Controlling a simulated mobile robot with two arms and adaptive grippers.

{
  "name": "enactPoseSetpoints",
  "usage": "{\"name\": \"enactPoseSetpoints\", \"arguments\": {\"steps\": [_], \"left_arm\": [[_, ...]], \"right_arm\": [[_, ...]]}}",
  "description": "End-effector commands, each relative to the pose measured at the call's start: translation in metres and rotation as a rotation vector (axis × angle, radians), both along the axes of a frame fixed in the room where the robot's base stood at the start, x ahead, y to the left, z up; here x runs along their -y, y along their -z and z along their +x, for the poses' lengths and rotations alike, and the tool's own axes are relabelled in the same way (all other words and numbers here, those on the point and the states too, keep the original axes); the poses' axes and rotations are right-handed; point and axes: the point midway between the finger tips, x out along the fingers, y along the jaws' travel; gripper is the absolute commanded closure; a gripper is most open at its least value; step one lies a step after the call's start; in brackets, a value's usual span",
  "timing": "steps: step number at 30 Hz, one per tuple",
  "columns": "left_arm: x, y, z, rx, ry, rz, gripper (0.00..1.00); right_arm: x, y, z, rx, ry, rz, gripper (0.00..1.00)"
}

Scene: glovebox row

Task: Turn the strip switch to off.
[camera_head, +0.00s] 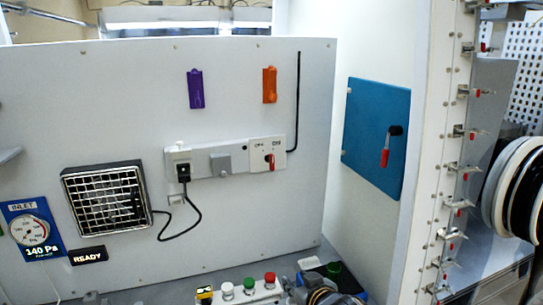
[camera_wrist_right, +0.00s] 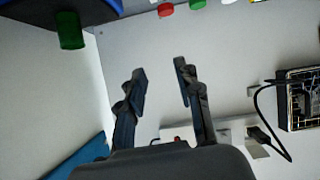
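The power strip (camera_head: 212,162) is a grey-white bar fixed to the light panel. Its strip switch (camera_head: 271,160) is a red knob on a white plate at the right end, below two small labels. The knob looks near upright; I cannot tell its setting for sure. My right gripper (camera_head: 322,292) is low at the bottom edge of the head view, below and apart from the switch. In the wrist view, its fingers (camera_wrist_right: 160,75) are spread with nothing between them. The strip (camera_wrist_right: 236,124) shows behind the gripper there, with the switch mostly hidden. My left gripper is not seen.
A plug and black cord run from the strip to the fan grille (camera_head: 106,197). Purple (camera_head: 195,89) and orange (camera_head: 269,85) holders hang above. A blue door (camera_head: 376,136) with a red handle is at right. Red and green buttons (camera_head: 249,285) stand in front.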

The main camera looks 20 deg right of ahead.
Motion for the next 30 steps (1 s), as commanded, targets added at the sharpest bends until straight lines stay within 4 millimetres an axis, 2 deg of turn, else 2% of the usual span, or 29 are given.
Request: {"name": "enactPoseSetpoints", "arguments": {"steps": [1, 2, 3, 6, 9, 10, 13, 17, 30], "left_arm": [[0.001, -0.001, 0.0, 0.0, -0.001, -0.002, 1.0], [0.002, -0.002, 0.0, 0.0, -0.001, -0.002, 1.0], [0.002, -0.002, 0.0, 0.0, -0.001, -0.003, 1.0], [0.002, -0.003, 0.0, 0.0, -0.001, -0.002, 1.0], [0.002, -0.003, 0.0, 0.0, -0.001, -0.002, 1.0], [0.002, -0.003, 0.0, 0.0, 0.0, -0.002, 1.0], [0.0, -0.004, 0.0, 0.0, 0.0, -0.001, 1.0], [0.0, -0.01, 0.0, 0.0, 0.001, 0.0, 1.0], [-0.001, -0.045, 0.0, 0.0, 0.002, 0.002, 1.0]], "right_arm": [[0.003, -0.039, 0.024, 0.091, 0.001, 0.002, 0.66], [0.004, -0.06, 0.035, 0.14, 0.002, 0.007, 0.66], [0.006, -0.089, 0.049, 0.207, 0.002, 0.014, 0.66], [0.009, -0.155, 0.074, 0.353, 0.0, 0.032, 0.66], [0.012, -0.2, 0.086, 0.448, -0.003, 0.045, 0.66], [0.012, -0.21, 0.088, 0.468, -0.005, 0.048, 0.66], [0.013, -0.227, 0.093, 0.503, -0.007, 0.055, 0.66], [0.013, -0.232, 0.103, 0.51, -0.007, 0.057, 0.66], [0.01, -0.234, 0.185, 0.507, -0.006, 0.056, 0.66]]}}
